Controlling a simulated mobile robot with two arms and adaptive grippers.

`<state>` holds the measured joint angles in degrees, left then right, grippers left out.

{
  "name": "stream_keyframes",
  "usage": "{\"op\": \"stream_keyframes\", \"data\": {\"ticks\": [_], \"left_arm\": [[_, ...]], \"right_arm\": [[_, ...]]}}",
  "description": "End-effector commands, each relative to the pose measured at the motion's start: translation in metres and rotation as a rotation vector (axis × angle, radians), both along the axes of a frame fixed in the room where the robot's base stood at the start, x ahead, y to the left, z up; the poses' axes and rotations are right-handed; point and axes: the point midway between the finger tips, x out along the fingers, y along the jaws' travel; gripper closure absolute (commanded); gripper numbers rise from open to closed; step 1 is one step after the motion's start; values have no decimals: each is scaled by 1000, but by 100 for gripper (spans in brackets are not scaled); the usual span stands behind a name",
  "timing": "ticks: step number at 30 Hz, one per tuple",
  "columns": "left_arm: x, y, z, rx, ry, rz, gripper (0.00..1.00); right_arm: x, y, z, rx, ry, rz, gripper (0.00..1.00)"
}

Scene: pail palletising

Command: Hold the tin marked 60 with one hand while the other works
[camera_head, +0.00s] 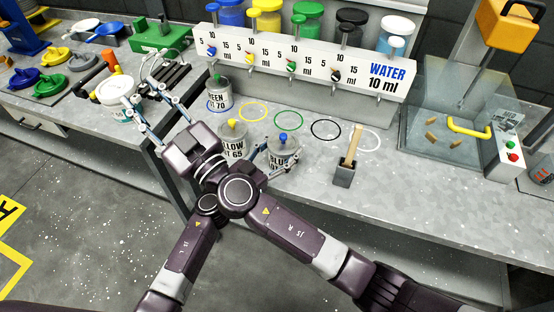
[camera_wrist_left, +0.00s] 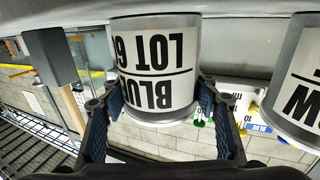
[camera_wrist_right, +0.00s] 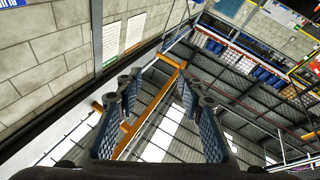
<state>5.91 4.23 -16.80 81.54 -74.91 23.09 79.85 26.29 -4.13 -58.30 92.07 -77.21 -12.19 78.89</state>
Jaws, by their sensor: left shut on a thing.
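The blue tin (camera_head: 283,150) has a blue knob on its lid and stands at the bench's near edge. In the left wrist view the tin (camera_wrist_left: 155,55) shows upside down, reading BLUE LOT 6 with the last digit cut off. My left gripper (camera_head: 268,159) is shut on it, one finger on each side, as the left wrist view (camera_wrist_left: 152,100) shows. My right gripper (camera_head: 150,95) is raised left of the tins, open and empty. In the right wrist view its fingers (camera_wrist_right: 157,95) are spread and tilted up at the roof.
The yellow tin (camera_head: 233,133) stands just left of the blue tin, the green tin (camera_head: 219,94) behind it. A dispenser rack (camera_head: 300,66) runs along the back. Coloured rings mark clear bench between.

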Motion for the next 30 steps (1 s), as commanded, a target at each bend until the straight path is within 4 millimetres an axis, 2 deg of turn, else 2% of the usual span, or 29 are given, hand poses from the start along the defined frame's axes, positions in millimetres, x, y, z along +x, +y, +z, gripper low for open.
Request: {"op": "stream_keyframes", "data": {"ticks": [4, 8, 12, 15, 19, 23, 26, 30], "left_arm": [[0, 0, 1, -1, -2, 0, 88], [0, 0, 1, -1, -2, 0, 88], [0, 0, 1, -1, -2, 0, 88], [0, 0, 1, -1, -2, 0, 88], [0, 0, 1, -1, -2, 0, 88], [0, 0, 1, -2, -2, 0, 88], [0, 0, 2, -2, -2, 0, 88], [0, 0, 2, -2, -2, 0, 88]], "right_arm": [[19, -59, -13, 94, 133, -252, 65], [28, -118, -45, 122, 281, -478, 65], [22, -178, -91, 105, 458, -694, 65], [10, -210, -121, 75, 568, -806, 65], [-5, -237, -148, 38, 669, -898, 65], [-13, -250, -162, 16, 719, -939, 65], [-10, -253, -166, 9, 728, -949, 65], [8, -256, -170, 11, 726, -951, 65]]}}
